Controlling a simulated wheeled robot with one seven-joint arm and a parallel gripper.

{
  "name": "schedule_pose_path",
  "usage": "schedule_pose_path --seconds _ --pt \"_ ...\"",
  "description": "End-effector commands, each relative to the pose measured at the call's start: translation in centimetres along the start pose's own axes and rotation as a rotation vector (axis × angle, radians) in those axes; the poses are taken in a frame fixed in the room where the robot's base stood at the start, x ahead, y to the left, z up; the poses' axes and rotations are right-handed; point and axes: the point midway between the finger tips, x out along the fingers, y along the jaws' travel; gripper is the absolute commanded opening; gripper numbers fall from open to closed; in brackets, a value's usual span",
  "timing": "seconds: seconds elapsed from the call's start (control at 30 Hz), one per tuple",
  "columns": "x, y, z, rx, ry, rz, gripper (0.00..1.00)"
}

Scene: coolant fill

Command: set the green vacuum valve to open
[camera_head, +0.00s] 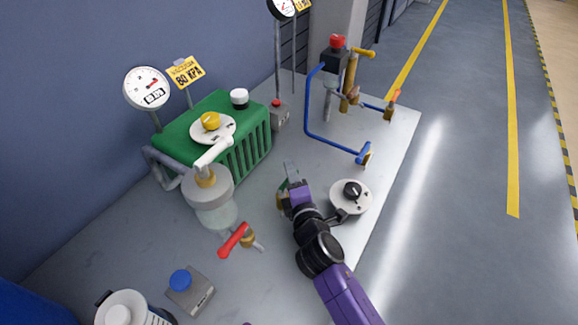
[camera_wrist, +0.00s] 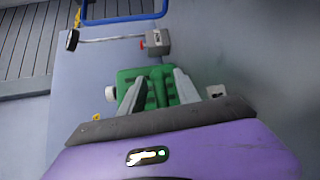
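A small patch of green (camera_head: 283,185) and a bit of brass (camera_head: 280,203) show beside my gripper (camera_head: 292,178) in the head view. They look like parts of the green valve, mostly hidden behind my gripper. My gripper is low over the bench, in front of the green ribbed housing (camera_head: 252,148). In the wrist view my gripper (camera_wrist: 157,80) has its fingers apart, with green seen between them. I cannot tell whether that green is a handle or only the housing, nor how the handle is turned.
A red-handled valve (camera_head: 235,240) stands left of my gripper, below a clear jar (camera_head: 210,195). A dial with a black knob (camera_head: 352,192) is close on the right. Blue piping (camera_head: 308,110) rises behind. The bench (camera_head: 130,245) is partly bare at left.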

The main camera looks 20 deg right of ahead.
Motion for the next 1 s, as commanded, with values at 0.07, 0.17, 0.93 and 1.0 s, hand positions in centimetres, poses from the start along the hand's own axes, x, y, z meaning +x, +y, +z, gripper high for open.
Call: schedule_pose_path --seconds 0.07,0.17,0.93,1.0 --pt "1.2 0.1 0.1 0.001 -0.001 0.001 0.39" --pt "2.2 0.0 0.1 0.001 -0.001 0.0 0.39" --pt "2.9 0.0 0.0 0.001 0.0 0.0 0.0" --pt "2.9 0.0 0.0 0.001 0.0 0.0 0.0"
